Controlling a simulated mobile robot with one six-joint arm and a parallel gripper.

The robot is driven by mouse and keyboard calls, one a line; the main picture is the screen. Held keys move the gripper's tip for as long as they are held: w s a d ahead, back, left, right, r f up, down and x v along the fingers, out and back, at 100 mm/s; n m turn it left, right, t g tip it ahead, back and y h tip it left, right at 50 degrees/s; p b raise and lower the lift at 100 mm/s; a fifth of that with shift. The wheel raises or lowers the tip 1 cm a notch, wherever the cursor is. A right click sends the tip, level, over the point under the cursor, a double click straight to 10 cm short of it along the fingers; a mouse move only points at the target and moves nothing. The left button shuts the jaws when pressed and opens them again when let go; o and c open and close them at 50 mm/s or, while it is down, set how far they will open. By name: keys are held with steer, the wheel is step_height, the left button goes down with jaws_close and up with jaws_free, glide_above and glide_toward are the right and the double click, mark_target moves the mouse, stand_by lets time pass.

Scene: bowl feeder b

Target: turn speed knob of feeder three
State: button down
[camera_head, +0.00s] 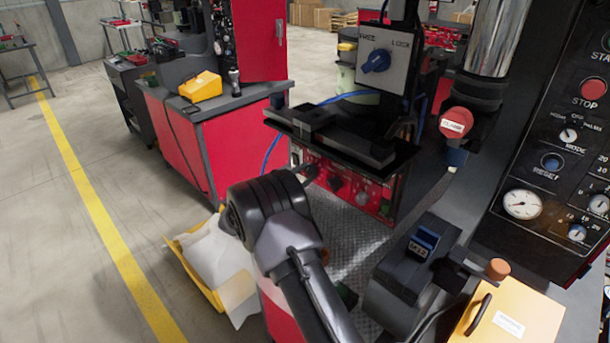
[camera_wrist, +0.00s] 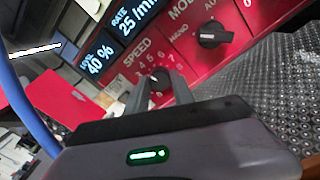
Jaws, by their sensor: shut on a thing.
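The speed knob (camera_wrist: 159,79) is a small dark knob on a red panel, below the word SPEED and a printed number scale. It shows in the wrist view between the two grey fingers of my gripper (camera_wrist: 158,88). The fingers are shut on it, one on each side, and partly cover the scale. In the head view my gripper (camera_head: 307,173) is at the left part of the red control panel (camera_head: 372,207), under a dark shelf. The speed knob cannot be made out there. The feeder's number is not readable.
A black mode knob (camera_wrist: 211,38) sits right of the speed knob. Displays read 40 % (camera_wrist: 97,60) and 25 /min (camera_wrist: 137,27). A blue hose (camera_wrist: 28,105) runs at the left. A yellow box (camera_head: 512,317) and a dark block (camera_head: 415,265) stand at the front right.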

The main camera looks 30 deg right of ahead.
steer(key=c, duration=1.1)
jaws_free()
steer(key=p+v, duration=0.4)
steer(key=v, duration=1.3)
steer(key=shift+s+a+f, duration=0.1)
steer(key=shift+a+f, duration=0.05)
steer(key=shift+a, duration=0.05)
